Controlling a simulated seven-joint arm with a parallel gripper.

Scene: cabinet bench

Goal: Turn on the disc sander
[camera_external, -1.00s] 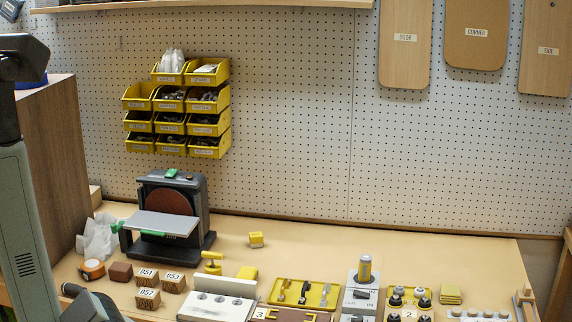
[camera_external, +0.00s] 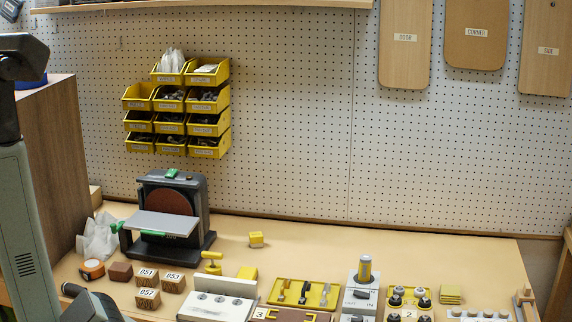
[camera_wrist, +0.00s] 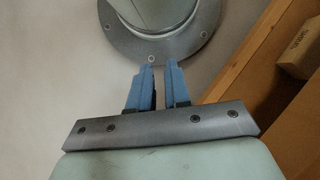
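The disc sander (camera_external: 205,215) stands on the bench at left of centre in the external view. It has a dark grey housing, a brown-red round disc (camera_external: 172,200) and a light grey table (camera_external: 160,224) in front. A small green part (camera_external: 171,173) sits on top of the housing, and more green parts show at the table's left and front edges. I cannot tell which part is the switch or its state. My gripper (camera_wrist: 158,65) shows in the wrist view with two blue fingers, a narrow gap between them and nothing held. It is not visible in the external view, and the sander is not in the wrist view.
A wooden cabinet (camera_external: 50,165) stands at left. Yellow bins (camera_external: 205,146) hang above. The bench behind and right of the sander is mostly clear.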

